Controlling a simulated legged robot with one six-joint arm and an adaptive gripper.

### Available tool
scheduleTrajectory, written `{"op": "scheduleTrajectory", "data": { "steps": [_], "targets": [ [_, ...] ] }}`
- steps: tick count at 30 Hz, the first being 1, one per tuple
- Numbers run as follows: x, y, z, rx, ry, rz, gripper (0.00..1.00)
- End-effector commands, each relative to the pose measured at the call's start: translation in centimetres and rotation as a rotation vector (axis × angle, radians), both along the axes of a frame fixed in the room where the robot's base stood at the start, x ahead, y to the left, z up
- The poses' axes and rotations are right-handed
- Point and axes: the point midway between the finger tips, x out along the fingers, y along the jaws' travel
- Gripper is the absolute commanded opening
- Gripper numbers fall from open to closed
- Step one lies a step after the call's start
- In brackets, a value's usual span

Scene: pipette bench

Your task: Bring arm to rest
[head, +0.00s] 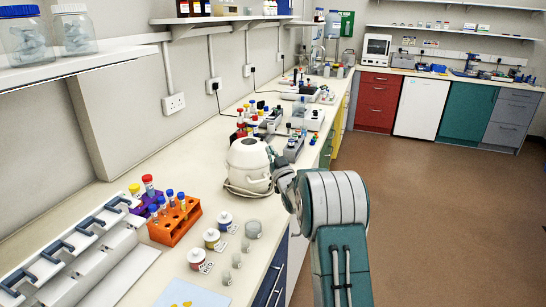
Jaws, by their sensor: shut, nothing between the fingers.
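My arm reaches up from the bottom edge, right of the bench, and bends toward the bench edge. My gripper (294,144) is small and partly hidden behind my own arm link, beside the right side of a white rounded vessel (248,160). It is shut with nothing held. I cannot tell whether it touches anything on the bench.
The bench (120,188) carries an orange tube rack (176,222), a purple rack (143,207), labelled jars (211,238), and a pipette stand (75,255) at the left. Several instruments stand farther back. The brown floor (435,200) at the right is clear.

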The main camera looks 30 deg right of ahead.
Motion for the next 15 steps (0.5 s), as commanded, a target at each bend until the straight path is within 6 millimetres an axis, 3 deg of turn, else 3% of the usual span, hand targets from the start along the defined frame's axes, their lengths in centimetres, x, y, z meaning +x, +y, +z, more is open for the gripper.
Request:
{"op": "scheduleTrajectory", "data": {
  "steps": [6,15],
  "targets": [
    [-1.8,-0.3,-0.7,0.002,0.000,-0.002,0.00],
    [-2.1,0.6,0.0,-0.002,0.015,-0.006,0.00]
  ]
}}
